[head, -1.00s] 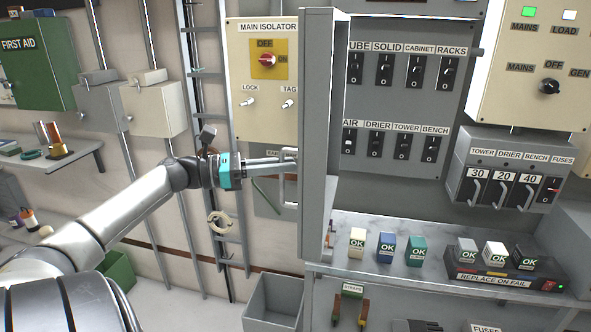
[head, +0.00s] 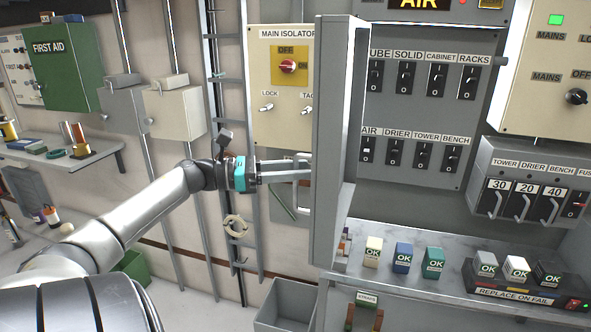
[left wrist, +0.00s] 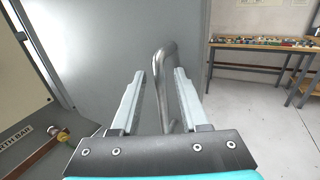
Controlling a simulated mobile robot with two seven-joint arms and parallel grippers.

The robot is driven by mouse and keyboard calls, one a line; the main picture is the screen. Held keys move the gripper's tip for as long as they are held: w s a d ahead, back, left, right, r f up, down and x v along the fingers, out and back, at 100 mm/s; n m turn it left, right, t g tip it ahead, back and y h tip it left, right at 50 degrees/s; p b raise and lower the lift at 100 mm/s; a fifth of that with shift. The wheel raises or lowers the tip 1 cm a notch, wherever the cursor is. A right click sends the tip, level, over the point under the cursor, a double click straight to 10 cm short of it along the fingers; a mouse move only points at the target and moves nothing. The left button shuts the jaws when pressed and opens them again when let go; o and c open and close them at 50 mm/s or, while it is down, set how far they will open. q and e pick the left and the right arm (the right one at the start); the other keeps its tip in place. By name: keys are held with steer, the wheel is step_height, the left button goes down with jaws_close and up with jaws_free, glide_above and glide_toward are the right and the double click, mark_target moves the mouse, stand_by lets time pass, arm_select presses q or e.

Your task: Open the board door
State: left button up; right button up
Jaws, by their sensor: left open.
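The board door (head: 331,150) is a tall grey panel standing swung out, seen nearly edge-on, beside the switch board (head: 427,120). The board's two rows of black switches are uncovered. My left gripper (head: 303,168) is at the door's left side, around the door handle. In the left wrist view, the curved metal handle (left wrist: 163,62) stands between the two open fingers of the left gripper (left wrist: 160,76), with no clear grip on it. The door's grey face (left wrist: 115,45) fills the space ahead. My right gripper is not in view.
A main isolator panel (head: 265,95) is left of the door. A shelf (head: 400,275) with small OK-labelled blocks is below the board. A fuse box (head: 530,155) sticks out at right. A grey bin (head: 285,312) is below. Workbenches (left wrist: 262,45) stand across open floor.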

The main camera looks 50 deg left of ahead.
arm_select(q)
steer(key=shift+s, duration=0.1)
steer(key=b+v, duration=0.1)
steer(key=v, duration=1.4)
steer(key=shift+a, duration=0.1)
